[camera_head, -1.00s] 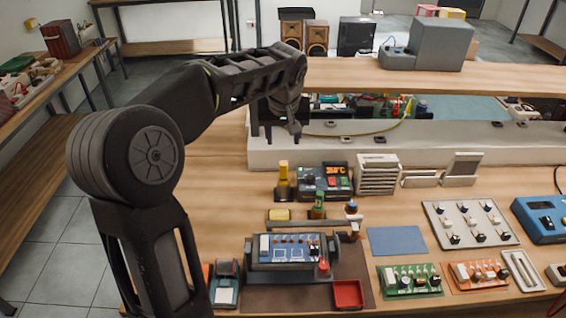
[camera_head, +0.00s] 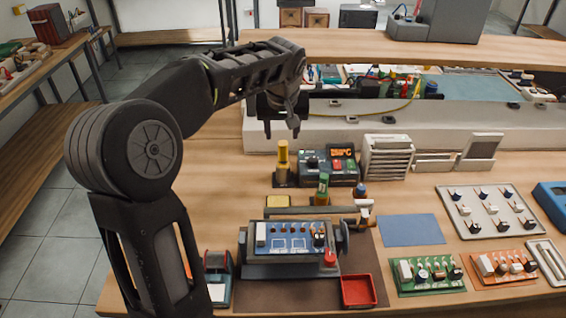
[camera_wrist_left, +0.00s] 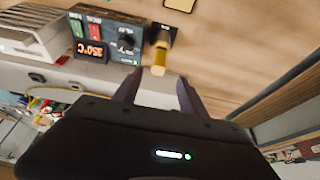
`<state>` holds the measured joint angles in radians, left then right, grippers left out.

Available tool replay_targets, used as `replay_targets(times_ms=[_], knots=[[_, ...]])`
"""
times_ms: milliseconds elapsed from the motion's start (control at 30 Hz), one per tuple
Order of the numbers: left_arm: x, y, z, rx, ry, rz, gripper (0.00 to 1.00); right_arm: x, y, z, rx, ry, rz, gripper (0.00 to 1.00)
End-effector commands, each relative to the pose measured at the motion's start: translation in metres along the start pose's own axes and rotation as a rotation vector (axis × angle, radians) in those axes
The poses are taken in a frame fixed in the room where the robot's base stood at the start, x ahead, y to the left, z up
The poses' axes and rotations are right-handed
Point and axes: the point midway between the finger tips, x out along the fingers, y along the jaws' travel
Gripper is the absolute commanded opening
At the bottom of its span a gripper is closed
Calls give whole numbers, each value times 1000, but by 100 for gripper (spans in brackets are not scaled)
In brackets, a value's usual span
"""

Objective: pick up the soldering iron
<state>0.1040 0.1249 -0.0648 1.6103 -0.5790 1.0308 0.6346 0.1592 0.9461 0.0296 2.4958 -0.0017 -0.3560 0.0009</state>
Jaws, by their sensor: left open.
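The soldering iron (camera_head: 283,152) has a yellow handle and stands upright in a small dark holder (camera_head: 284,180) beside the soldering station (camera_head: 328,167). In the left wrist view the yellow handle (camera_wrist_left: 159,60) points towards my left gripper (camera_wrist_left: 160,78), between the two fingertips and lined up with the gap. My left gripper (camera_head: 282,131) is open and empty, its fingers pointing down just above the handle's top in the head view. I see no contact with the iron. The iron's tip is hidden in the holder. My right gripper is not in view.
The white ledge (camera_head: 350,133) of a raised shelf runs behind the iron. In front are a yellow sponge (camera_head: 278,201), a board in a holder (camera_head: 291,237) and a red tray (camera_head: 358,290). A blue mat (camera_head: 410,230) lies to the right. The table left of the iron is clear.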

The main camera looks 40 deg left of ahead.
Motion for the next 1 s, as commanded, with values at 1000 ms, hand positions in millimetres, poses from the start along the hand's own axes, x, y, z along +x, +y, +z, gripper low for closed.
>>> replay_targets(times_ms=[1000], knots=[[54, 2, -2, 1, -4, -3, 49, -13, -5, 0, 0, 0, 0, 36]])
